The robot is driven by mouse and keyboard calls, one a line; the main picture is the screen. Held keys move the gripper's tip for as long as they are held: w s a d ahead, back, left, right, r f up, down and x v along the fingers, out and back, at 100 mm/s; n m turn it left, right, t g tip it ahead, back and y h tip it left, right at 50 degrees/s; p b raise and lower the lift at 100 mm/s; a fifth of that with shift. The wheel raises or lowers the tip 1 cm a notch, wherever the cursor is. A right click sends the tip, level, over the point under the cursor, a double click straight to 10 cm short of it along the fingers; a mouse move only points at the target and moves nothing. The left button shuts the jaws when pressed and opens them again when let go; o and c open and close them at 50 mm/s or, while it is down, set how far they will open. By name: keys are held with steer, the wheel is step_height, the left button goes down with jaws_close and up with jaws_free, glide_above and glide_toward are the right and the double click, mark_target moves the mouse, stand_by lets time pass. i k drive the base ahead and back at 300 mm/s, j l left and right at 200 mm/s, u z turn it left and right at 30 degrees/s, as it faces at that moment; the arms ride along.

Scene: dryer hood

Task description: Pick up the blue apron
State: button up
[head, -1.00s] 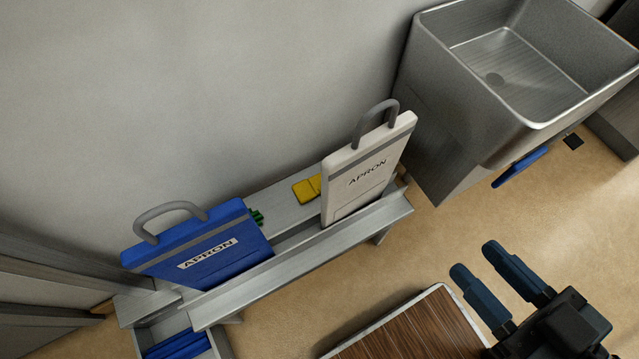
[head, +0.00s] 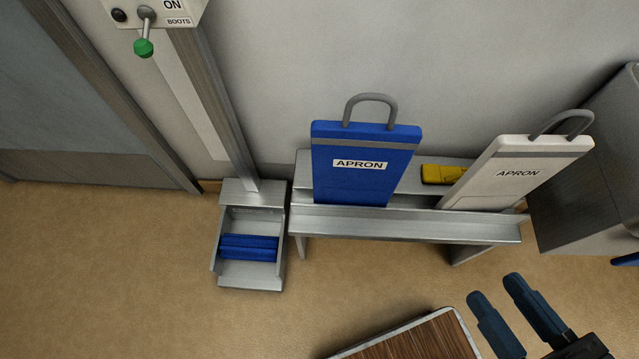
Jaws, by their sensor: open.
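The blue apron (head: 360,180) is a flat blue panel with an "APRON" label, a grey stripe and a grey loop handle (head: 370,103) on top. It stands upright in the metal rack (head: 400,223) against the wall, left of a white apron (head: 512,176). My gripper (head: 495,287) is at the lower right, open and empty. It is well apart from the blue apron, to the right of it and lower in the picture. The apron's bottom edge is hidden behind the rack's front rail.
A yellow item (head: 443,174) lies on the rack between the aprons. A boot-cleaner tray (head: 250,275) with blue brushes stands left of the rack, under a post with a switch box (head: 155,12). A wood-topped surface (head: 425,342) is at the bottom. The floor between is clear.

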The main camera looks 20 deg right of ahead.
mark_target(353, 162)
steer(key=z, duration=0.2)
steer(key=j+z, duration=0.65)
steer(key=j, duration=0.3)
steer(key=j+z, duration=0.1)
steer(key=j, duration=0.65)
steer(key=j+z, duration=0.1)
steer(key=j, duration=0.65)
steer(key=k+j+z, duration=0.1)
steer(key=j, duration=0.65)
